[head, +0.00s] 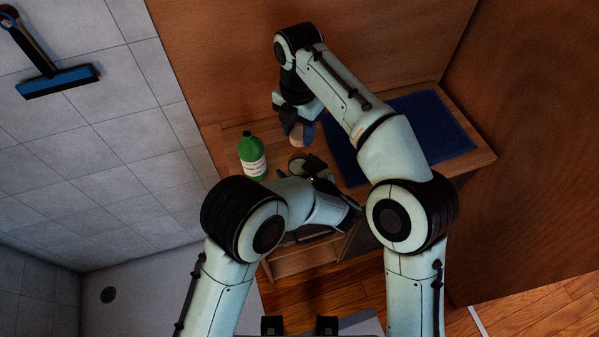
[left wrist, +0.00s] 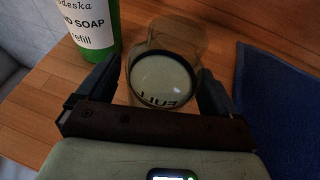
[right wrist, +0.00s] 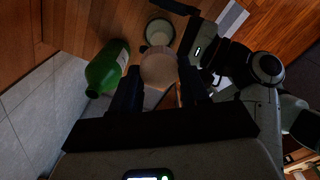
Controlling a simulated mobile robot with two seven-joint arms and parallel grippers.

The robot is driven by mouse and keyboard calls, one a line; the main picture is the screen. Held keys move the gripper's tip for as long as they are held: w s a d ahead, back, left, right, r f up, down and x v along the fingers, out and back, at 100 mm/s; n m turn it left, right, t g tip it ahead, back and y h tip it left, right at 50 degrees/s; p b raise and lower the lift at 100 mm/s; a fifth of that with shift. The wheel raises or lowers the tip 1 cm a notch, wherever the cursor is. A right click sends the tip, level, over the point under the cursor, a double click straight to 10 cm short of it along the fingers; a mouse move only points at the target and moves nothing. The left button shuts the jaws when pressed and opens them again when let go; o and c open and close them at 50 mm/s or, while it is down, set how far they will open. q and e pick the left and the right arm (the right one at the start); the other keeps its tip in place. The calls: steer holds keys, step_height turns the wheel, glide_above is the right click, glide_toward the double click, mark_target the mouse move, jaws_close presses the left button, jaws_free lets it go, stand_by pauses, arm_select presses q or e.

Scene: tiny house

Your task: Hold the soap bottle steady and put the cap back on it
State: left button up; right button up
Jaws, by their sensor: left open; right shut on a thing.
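The open soap bottle (head: 296,168) is a short round amber see-through vessel on the wooden top. In the left wrist view its dark-rimmed mouth (left wrist: 163,80) shows pale contents and reversed lettering. My left gripper (head: 316,172) is open, with its fingers either side of the bottle; contact is not clear. My right gripper (head: 297,128) is shut on a round beige piece, seemingly the cap (head: 297,138). In the right wrist view the cap (right wrist: 158,68) is between the fingers, apart from the bottle (right wrist: 160,32). The cap's underside is hidden.
A green hand soap refill bottle (head: 252,157) stands upright, left of the open bottle. A dark blue mat (head: 425,125) covers the right of the wooden top (head: 232,135). A brown wall (head: 330,35) rises behind and a tiled wall (head: 130,130) is at left.

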arm_select(q)
steer(key=c, duration=1.5)
arm_select(e)
glide_above(299, 158)
steer(key=shift+w+f, duration=0.1)
steer(key=shift+f, duration=2.4)
steer(key=shift+f, duration=0.9)
steer(key=shift+f, duration=0.6)
